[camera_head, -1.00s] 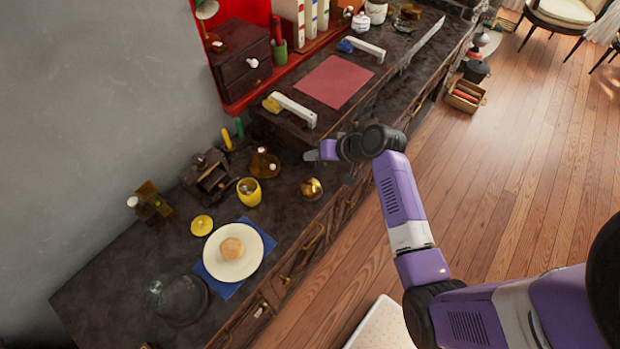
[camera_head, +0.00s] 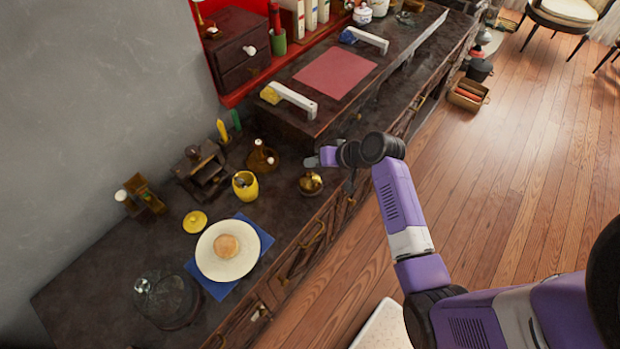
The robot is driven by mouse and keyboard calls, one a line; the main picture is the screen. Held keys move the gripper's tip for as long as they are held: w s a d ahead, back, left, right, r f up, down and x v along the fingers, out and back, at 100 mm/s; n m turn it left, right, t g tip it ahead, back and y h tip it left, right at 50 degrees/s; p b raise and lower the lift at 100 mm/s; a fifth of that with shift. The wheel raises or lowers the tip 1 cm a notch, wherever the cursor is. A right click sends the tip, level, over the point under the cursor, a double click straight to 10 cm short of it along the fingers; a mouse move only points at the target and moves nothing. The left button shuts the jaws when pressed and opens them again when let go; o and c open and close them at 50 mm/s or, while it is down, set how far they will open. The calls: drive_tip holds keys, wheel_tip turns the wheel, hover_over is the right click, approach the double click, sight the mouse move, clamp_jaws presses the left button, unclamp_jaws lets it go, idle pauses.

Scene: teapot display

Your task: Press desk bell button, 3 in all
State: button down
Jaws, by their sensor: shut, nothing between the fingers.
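The desk bell (camera_head: 311,184) is a small round golden dome on the dark counter, near its front edge. My gripper (camera_head: 312,162) shows just above the bell in the picture, at the end of the purple arm that reaches in from the right. It is shut and empty. The fingertips look very near the top of the bell; I cannot tell whether they touch it. The bell's button is too small to make out.
A yellow pot (camera_head: 245,187) and a brown bottle (camera_head: 262,158) stand left of the bell. A white plate (camera_head: 213,265) with a bun lies on a blue cloth (camera_head: 266,240). A raised counter section with a white-handled item (camera_head: 295,101) rises behind my gripper.

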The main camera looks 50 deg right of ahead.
drive_tip(key=shift+f+b, duration=0.3)
drive_tip(key=shift+f, duration=0.55)
drive_tip(key=shift+f, duration=0.1)
idle(1.3)
drive_tip(key=shift+f, duration=0.3)
drive_tip(key=shift+f+b, duration=0.6)
drive_tip(key=shift+f, duration=0.05)
idle(1.1)
drive_tip(key=shift+r, duration=0.1)
drive_tip(key=shift+r+p, duration=0.95)
drive_tip(key=shift+p, duration=0.05)
wheel_tip(320, 180, up, 5)
drive_tip(key=p, duration=0.4)
drive_tip(key=shift+p, duration=0.3)
